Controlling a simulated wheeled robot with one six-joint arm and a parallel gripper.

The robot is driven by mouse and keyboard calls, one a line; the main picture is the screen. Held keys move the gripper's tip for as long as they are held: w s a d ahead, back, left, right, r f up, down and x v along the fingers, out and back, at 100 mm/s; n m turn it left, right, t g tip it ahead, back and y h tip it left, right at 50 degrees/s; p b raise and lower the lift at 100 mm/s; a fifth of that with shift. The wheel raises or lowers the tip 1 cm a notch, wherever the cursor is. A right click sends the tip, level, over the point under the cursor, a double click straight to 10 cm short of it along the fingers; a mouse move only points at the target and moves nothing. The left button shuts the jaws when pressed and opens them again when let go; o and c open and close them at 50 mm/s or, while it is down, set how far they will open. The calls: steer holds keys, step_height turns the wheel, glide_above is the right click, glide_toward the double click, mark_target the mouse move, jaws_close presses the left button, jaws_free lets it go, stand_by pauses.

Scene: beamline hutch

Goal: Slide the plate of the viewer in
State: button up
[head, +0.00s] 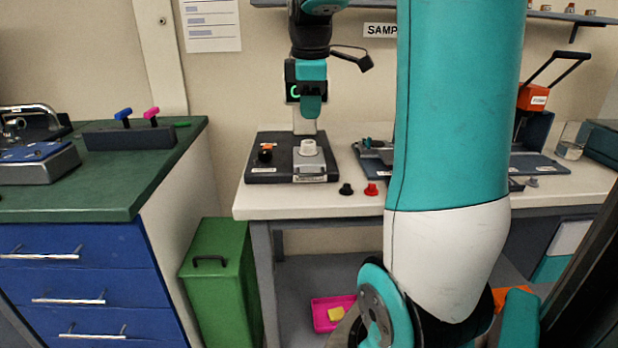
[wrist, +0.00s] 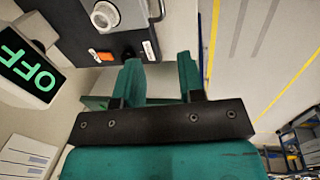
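The viewer stands on the white bench, with a dark base (head: 262,172), a pale post and a black screen (head: 291,88). In the wrist view its screen (wrist: 30,70) reads "OFF", and part of its base (wrist: 70,15) shows at the top. A white round knob (head: 308,147) sits on a light grey block (head: 310,165) at the base's right; the knob also shows in the wrist view (wrist: 104,15). I cannot tell which part is the plate. My gripper (head: 311,112) is above the base, in front of the screen and partly hiding it. Its teal fingers (wrist: 160,72) are apart and empty.
A black knob (head: 346,189) and a red knob (head: 370,189) lie near the bench's front edge. Other equipment (head: 375,155) stands right of the viewer, partly behind my arm. A green bin (head: 222,275) stands left of the bench. A pink tray (head: 322,318) lies below.

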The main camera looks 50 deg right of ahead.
mark_target(309, 174)
steer(key=f, duration=0.5)
steer(key=w+d+f+b, duration=0.1)
steer(key=f, duration=0.4)
steer(key=d+f+b, duration=0.1)
steer(key=f, duration=0.4)
steer(key=shift+w+f, duration=0.3)
steer(key=shift+w, duration=0.05)
jaws_close()
